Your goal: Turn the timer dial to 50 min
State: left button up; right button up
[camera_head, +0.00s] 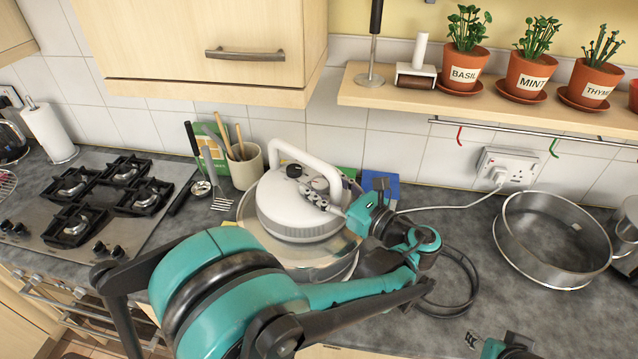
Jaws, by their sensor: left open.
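A white round appliance head (284,215) with a raised handle (305,160) sits on a clear bowl on the counter. A small black-topped dial (293,170) shows on top of it. My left gripper (312,193) is open, just over the right part of the head, to the right of and nearer than that dial. Its fingers cover part of the head, and any second dial there is hidden. I cannot tell whether the fingers touch anything. The dial's markings are too small to read. My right gripper (476,341) shows only partly at the bottom edge.
A gas hob (105,200) is at left, and a utensil pot (246,167) stands behind the appliance. A steel pan (557,240) is at right. A white cable runs to the wall socket (507,170). Plant pots stand on the shelf (420,93) above.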

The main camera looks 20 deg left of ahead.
aim_at(337, 202)
pick_arm(q)
jog(key=shift+w+a, duration=0.1)
jog(key=shift+a, duration=0.15)
jog(key=c, duration=1.2)
jog(key=shift+m+t+h+p, duration=0.35)
jog(key=shift+m+t+h, duration=0.75)
jog(key=shift+m+t, duration=0.8)
jog(key=shift+n+t, duration=0.3)
jog(key=o, duration=1.2)
jog(key=v, duration=1.2)
